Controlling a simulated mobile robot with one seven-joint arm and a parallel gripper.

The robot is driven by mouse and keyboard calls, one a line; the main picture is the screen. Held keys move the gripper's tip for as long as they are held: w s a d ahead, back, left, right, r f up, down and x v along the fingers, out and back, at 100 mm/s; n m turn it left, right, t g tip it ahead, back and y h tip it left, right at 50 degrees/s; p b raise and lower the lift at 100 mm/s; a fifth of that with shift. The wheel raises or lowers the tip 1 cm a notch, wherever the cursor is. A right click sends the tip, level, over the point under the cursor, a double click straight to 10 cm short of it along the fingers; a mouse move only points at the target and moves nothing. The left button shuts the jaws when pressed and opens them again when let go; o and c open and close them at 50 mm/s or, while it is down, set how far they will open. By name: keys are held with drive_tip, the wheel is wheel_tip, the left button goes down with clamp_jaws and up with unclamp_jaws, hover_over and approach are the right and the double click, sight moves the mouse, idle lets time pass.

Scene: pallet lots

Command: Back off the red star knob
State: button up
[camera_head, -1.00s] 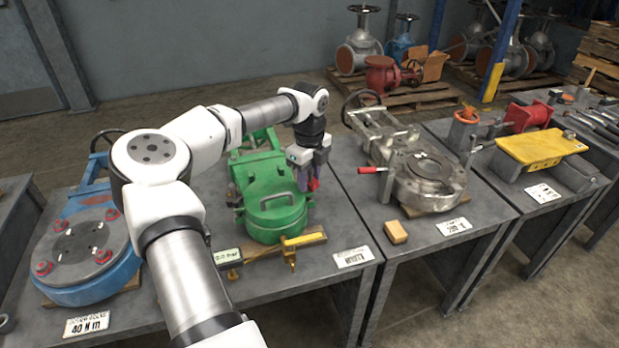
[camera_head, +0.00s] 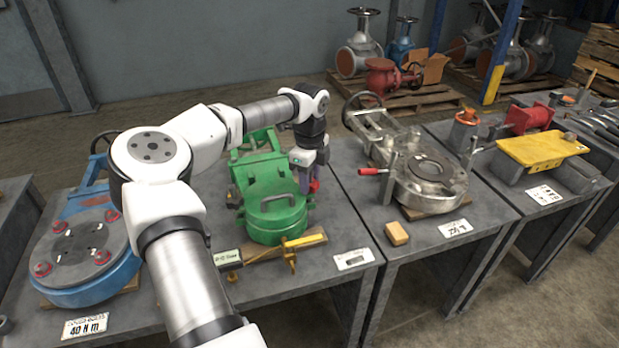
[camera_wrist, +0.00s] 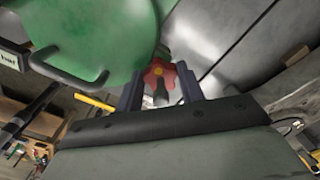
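In the head view the knob (camera_head: 314,186) shows as a small red patch at the right side of the green lidded housing (camera_head: 268,180). My gripper (camera_wrist: 160,82) has one finger on each side of the knob, and both fingertips appear to meet its edges. In the head view my gripper (camera_head: 308,178) points down at the knob, and its fingers partly hide it.
The lid has a bar handle (camera_head: 277,202). A yellow clamp-like tool (camera_head: 303,241) and a small display box (camera_head: 228,258) lie in front of the housing. A blue flange (camera_head: 85,285) stands left. A bare metal valve (camera_head: 430,180) with a red-handled lever stands on the right table.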

drive_tip(key=o, duration=0.4)
wheel_tip(320, 180, up, 14)
drive_tip(key=shift+f, duration=0.1)
idle(0.3)
